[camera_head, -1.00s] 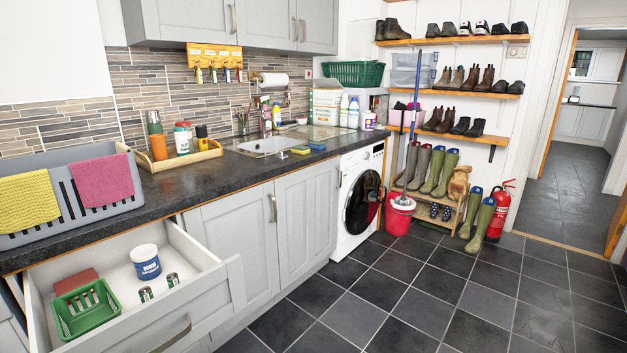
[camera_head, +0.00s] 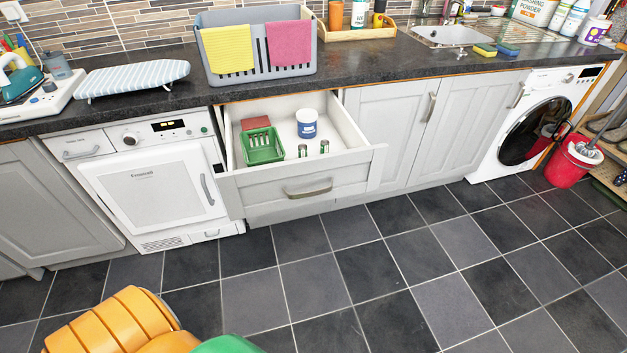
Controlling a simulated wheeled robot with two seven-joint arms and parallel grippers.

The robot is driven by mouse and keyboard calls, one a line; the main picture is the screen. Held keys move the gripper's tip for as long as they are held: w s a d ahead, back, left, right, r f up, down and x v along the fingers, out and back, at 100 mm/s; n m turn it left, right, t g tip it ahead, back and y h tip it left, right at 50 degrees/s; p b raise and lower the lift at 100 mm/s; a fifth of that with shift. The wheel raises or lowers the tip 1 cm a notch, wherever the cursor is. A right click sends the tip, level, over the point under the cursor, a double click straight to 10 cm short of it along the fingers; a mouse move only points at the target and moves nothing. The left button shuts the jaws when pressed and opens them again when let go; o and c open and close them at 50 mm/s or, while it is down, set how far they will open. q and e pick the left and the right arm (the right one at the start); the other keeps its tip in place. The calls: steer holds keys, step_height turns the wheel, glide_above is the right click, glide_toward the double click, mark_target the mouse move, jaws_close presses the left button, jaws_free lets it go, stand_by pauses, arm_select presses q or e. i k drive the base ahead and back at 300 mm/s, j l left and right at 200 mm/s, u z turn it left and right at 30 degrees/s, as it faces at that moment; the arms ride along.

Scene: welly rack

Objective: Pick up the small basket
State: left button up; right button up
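The small basket (camera_head: 262,146) is green with slotted sides. It sits in the open drawer (camera_head: 305,180) under the counter, at the drawer's left side. A reddish-brown block (camera_head: 255,124) lies just behind it. Neither of my grippers shows in the head view.
A grey bin with yellow and pink cloths (camera_head: 258,75) stands on the counter above the drawer. An orange and green object (camera_head: 125,325) is at the bottom left. A red bucket (camera_head: 568,165) stands at the right. The tiled floor before the drawer is clear.

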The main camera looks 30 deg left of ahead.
mark_target(272, 152)
steer(key=u, duration=1.45)
steer(key=i+j+z, duration=0.4)
steer(key=j, duration=0.2)
steer(key=i+j+z, duration=0.4)
steer(key=j, duration=0.25)
steer(key=j+z, duration=0.2)
steer(key=j, duration=0.15)
